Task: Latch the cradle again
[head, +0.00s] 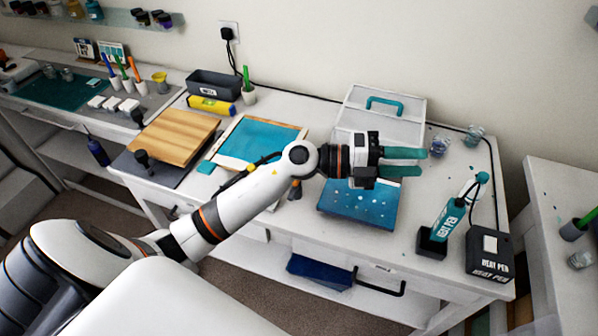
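No part is clearly marked as the cradle, and I cannot make out a latch. The heat pen (447,222) stands tilted in a black holder (431,244) at the right. My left gripper (404,162) points right above the blue speckled panel (350,212), in front of the white box. Its two teal fingers are apart with nothing seen between them. My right gripper is not in view.
A white box (357,110) with a teal handle stands at the back. The black heat pen unit (489,255) sits at the right corner.

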